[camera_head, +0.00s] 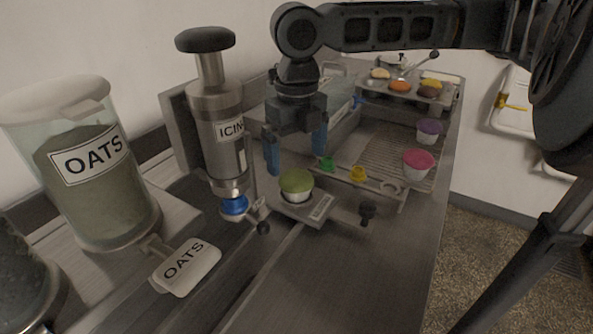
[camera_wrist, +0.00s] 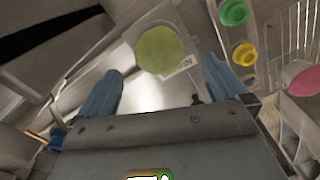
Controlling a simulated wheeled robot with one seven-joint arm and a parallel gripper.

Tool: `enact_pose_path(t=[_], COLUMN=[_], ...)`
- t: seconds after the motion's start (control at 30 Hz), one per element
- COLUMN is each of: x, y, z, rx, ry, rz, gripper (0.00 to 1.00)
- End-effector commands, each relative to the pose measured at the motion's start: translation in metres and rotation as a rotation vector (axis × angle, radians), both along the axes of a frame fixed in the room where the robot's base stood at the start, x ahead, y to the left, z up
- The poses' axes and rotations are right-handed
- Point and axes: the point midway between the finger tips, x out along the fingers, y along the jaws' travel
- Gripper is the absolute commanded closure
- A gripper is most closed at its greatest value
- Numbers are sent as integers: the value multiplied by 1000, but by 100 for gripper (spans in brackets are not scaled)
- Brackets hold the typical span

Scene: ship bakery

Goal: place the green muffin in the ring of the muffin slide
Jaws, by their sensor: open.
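The green muffin (camera_head: 296,182) in a white cup sits upright at the muffin slide (camera_head: 309,208), a metal piece with a label on its front. In the wrist view the muffin (camera_wrist: 160,50) shows from above, ahead of the fingers and apart from them. The slide's ring is hidden under or around the cup, and I cannot tell how fully the cup sits in it. My gripper (camera_head: 296,150) is open and empty, with its blue fingers above and behind the muffin. Its fingers also show in the wrist view (camera_wrist: 162,88), spread wide.
An icing dispenser (camera_head: 217,115) with a blue nozzle stands just left of the slide. An oats jar (camera_head: 95,165) is farther left. A pink muffin (camera_head: 418,164) and a purple muffin (camera_head: 429,131) stand on the right. Green (camera_head: 327,164) and yellow (camera_head: 358,173) nozzles sit in a rack behind the slide.

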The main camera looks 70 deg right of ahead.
Motion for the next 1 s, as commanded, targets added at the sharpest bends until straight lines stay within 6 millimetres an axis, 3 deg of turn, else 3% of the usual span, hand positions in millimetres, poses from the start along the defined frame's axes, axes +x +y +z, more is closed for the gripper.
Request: enact_pose_path(t=[0.1, 0.33, 1.0], x=[0, 0, 0], y=[0, 0, 0], z=[23, 49, 53], rx=[-2, 0, 1], ry=[-1, 0, 1], rz=[1, 1, 0], gripper=[0, 0, 0])
